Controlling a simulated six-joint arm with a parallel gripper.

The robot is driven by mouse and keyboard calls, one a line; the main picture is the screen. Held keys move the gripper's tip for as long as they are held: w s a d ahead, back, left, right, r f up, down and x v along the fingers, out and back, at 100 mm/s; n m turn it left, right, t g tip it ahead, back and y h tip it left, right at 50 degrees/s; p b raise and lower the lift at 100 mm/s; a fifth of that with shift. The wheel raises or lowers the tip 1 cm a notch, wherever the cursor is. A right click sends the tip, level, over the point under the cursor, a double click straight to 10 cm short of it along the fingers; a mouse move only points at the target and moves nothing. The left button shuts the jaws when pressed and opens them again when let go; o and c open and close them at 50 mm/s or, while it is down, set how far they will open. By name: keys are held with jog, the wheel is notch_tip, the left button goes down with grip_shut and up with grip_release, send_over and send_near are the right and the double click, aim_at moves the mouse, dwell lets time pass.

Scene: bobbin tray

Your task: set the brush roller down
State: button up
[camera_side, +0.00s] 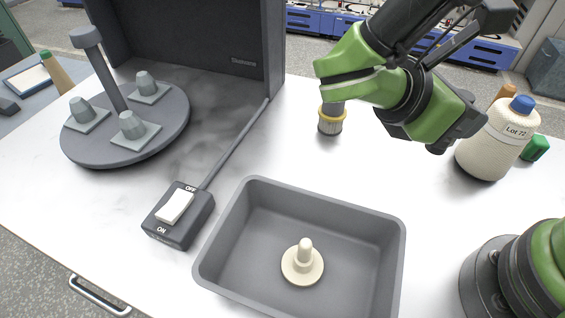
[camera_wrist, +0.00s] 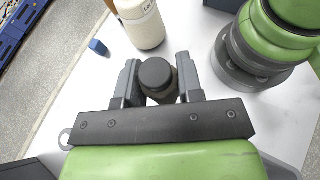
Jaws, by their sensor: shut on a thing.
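The brush roller (camera_side: 331,120) hangs upright below my wrist in the side view, with a grey upper part, a yellow ring and a brownish lower end. It is over the white table behind the grey tray; I cannot tell if its lower end touches the table. In the wrist view its dark round top (camera_wrist: 156,74) is between the two fingers of my gripper (camera_wrist: 159,80), which is shut on it. The fingers are mostly hidden behind my green wrist in the side view.
A grey tray (camera_side: 230,225) holds a cream pegged piece (camera_side: 303,266). A switch box (camera_side: 178,214) is left of it. A round grey stand (camera_side: 95,150) bears several cones on plates. A large cream thread cone (camera_side: 490,140) stands at right. The table around the roller is clear.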

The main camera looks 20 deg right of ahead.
jog(key=a+m+g+y, duration=0.9)
jog(key=a+m+y, duration=0.5)
jog(key=m+y, duration=0.6)
jog(key=w+a+r+m+t+y, duration=0.1)
jog(key=w+r+m+t+y, duration=0.15)
jog(key=w+m+t, duration=0.7)
jog(key=w+a+r+m+t+y, duration=0.15)
jog(key=w+r+m+t, duration=0.25)
jog(key=w+m+t, duration=0.55)
jog(key=shift+m+y, duration=0.3)
jog(key=shift+m, duration=0.4)
jog(key=shift+s+d+f, duration=0.2)
jog(key=shift+s+f, duration=0.05)
jog(key=shift+f, duration=3.3)
jog(key=shift+s+d+f, duration=0.25)
jog(key=shift+s+f, duration=0.05)
jog(key=shift+f, duration=3.2)
jog(key=shift+s+d+f, duration=0.2)
jog(key=shift+s+f, duration=0.05)
jog(key=shift+f, duration=3.3)
jog(key=shift+f, duration=0.15)
